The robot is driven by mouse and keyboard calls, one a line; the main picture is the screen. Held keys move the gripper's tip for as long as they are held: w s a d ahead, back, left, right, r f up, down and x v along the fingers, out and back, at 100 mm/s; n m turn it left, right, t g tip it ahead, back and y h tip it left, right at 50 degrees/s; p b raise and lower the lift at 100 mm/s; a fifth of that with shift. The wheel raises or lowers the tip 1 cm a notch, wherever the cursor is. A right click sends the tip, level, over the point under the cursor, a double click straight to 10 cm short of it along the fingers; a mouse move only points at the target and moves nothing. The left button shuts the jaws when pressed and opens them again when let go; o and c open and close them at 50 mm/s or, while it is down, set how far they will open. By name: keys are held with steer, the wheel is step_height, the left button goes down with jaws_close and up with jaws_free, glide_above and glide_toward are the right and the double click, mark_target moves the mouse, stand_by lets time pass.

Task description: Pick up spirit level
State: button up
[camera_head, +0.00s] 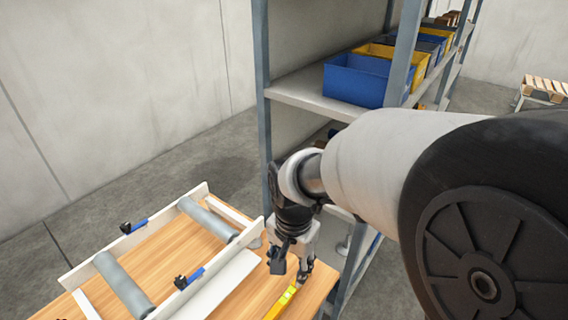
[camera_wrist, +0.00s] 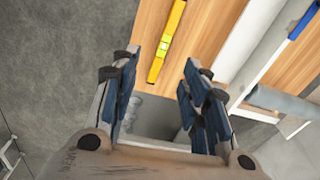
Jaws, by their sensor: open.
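The yellow spirit level (camera_head: 284,302) lies on the wooden table near its right edge in the head view, partly cut off by the bottom of the picture. In the wrist view the spirit level (camera_wrist: 168,42) lies lengthwise on the wood, with its bright vial facing up. My gripper (camera_head: 290,268) is above the table beside the level's far end. In the wrist view my gripper (camera_wrist: 158,85) is open, its blue-padded fingers apart and nothing between them. The level's near end shows just beyond the fingertips, between their lines. I cannot tell the exact height gap.
A white frame with grey rollers (camera_head: 124,284) stands on the wooden table (camera_head: 262,284) to the left, with blue-handled clamps (camera_head: 188,279) on it. A grey shelf (camera_head: 306,98) with blue and yellow bins (camera_head: 358,80) stands behind my arm. Grey floor lies beyond the table edge.

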step_height(320, 180, down, 3)
steer(key=a+m, duration=0.1)
steer(key=a, duration=0.2)
steer(key=b, duration=0.3)
glide_above(277, 306)
steer(key=shift+g, duration=0.3)
steer(key=f, duration=1.1)
steer(key=shift+s+d, duration=0.1)
steer(key=shift+d, duration=0.1)
steer(key=shift+a+f+b, duration=0.2)
steer(key=shift+f+b, duration=0.85)
steer(key=shift+f, duration=1.95)
steer(key=shift+r, duration=0.1)
steer(key=shift+c, duration=0.6)
jaws_close()
